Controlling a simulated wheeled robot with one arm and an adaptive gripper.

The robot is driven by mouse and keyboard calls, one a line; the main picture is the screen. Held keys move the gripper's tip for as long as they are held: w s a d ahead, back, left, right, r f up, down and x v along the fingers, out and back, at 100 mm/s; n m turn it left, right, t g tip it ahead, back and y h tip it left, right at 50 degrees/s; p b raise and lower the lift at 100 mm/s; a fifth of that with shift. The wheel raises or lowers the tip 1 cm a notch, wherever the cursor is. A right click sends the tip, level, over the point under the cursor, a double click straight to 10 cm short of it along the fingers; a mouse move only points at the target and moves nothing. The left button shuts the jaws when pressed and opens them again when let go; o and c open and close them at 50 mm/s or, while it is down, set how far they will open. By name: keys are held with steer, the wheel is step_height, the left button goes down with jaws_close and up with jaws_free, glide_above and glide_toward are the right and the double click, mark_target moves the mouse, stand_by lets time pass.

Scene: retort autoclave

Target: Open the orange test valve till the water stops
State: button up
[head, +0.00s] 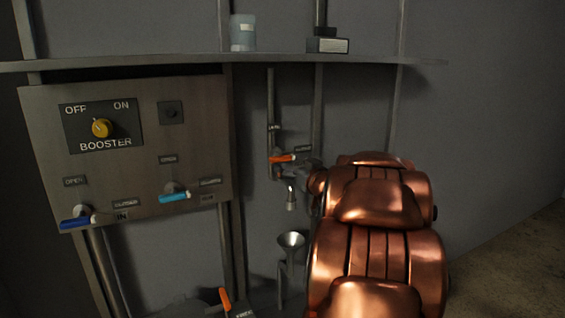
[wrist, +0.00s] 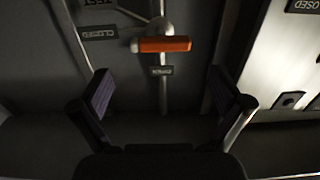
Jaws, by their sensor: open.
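An orange valve handle (head: 283,158) sits on a grey pipe on the back wall in the head view, lying about level. Below it are a short spout (head: 291,200) and a metal funnel (head: 291,240); I cannot make out a water stream between them. In the wrist view an orange handle (wrist: 165,44) lies crosswise, near labels that seem to read TEST and CLOSED. My gripper (wrist: 165,100) is open and empty, its two fingers spread with the handle ahead, between their lines and apart from them.
A metal panel (head: 150,195) at left carries a yellow BOOSTER knob (head: 101,128), a dark blue handle (head: 77,221) and a light blue handle (head: 175,197). Another orange handle (head: 225,299) is low down. A shelf (head: 150,60) crosses above, with a jar (head: 242,33).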

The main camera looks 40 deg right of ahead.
mark_target(284, 158)
steer(key=shift+b+x, duration=0.3)
steer(key=shift+x, duration=3.45)
steer(key=c, duration=1)
